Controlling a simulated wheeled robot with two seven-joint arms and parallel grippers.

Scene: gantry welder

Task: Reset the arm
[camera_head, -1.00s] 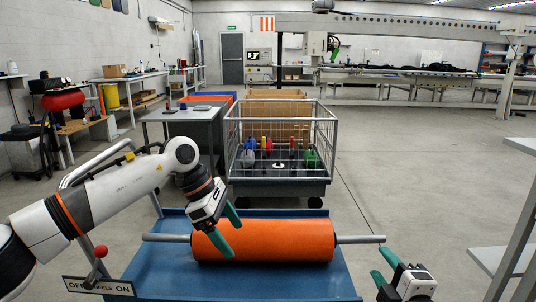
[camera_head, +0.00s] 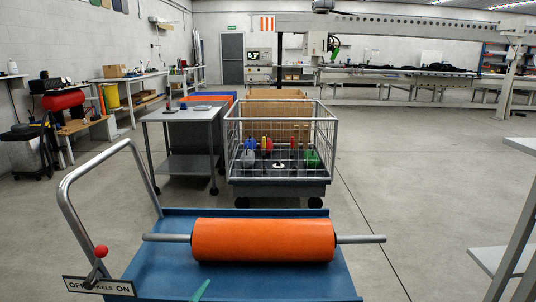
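An orange roll (camera_head: 263,240) on a grey bar lies across the blue cart (camera_head: 165,262) in front of me. The bar's ends stick out on both sides. A green fingertip (camera_head: 200,290) of one of my grippers shows at the bottom edge, in front of the roll and apart from it. The rest of that gripper is out of the frame, and I cannot tell from this view which arm it belongs to. No other gripper or arm shows.
The cart has a grey handle (camera_head: 68,200) and a red-knobbed lever (camera_head: 101,252) by an OFF/ON sign (camera_head: 98,286). A wire cage trolley (camera_head: 325,150) with coloured items stands behind it. A grey table (camera_head: 180,115) stands left of that, shelves (camera_head: 505,262) at right. Floor at right is clear.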

